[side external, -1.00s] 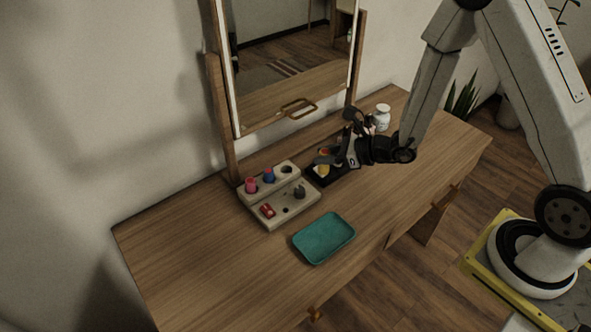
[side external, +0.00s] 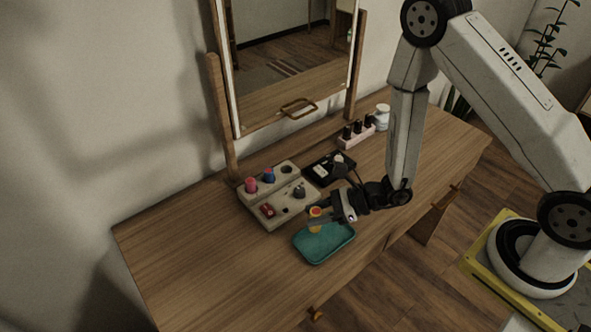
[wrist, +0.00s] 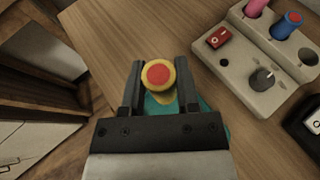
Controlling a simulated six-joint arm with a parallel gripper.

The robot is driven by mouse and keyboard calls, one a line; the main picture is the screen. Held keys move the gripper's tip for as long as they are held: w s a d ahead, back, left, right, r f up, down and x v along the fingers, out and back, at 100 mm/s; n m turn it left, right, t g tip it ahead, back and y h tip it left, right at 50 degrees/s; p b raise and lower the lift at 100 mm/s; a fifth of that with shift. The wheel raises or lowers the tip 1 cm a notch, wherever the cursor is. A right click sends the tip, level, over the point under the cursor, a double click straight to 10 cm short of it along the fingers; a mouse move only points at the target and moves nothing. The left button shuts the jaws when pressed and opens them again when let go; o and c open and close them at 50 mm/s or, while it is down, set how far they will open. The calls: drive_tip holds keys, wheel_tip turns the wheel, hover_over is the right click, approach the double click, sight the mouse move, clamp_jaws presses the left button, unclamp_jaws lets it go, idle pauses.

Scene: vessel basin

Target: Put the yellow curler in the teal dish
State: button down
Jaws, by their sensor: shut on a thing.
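The yellow curler (side external: 315,222) has a red-orange end and is held between the fingers of my gripper (side external: 322,221). In the wrist view the curler (wrist: 159,76) sits between the two dark fingertips of my gripper (wrist: 157,84), its red end facing the camera. The teal dish (side external: 325,246) lies on the table, and the curler is over its back left part. In the wrist view the dish (wrist: 208,112) shows partly behind the curler and gripper. I cannot tell how far the curler is above the dish floor.
A beige holder (side external: 285,212) with a pink curler (side external: 251,186), a blue curler (side external: 269,175), a red switch and a dark knob stands behind and left of the dish. A black tray (side external: 324,172), a pink rack (side external: 355,138) of dark bottles and a white jar (side external: 382,113) stand farther back.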

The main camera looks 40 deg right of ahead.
drive_tip(key=shift+f, duration=2.1)
drive_tip(key=shift+f, duration=0.1)
drive_tip(key=shift+f, duration=1.65)
drive_tip(key=shift+f, duration=0.15)
drive_tip(key=shift+c, duration=1.7)
unclamp_jaws()
drive_tip(key=shift+r, duration=0.2)
drive_tip(key=v, duration=1.2)
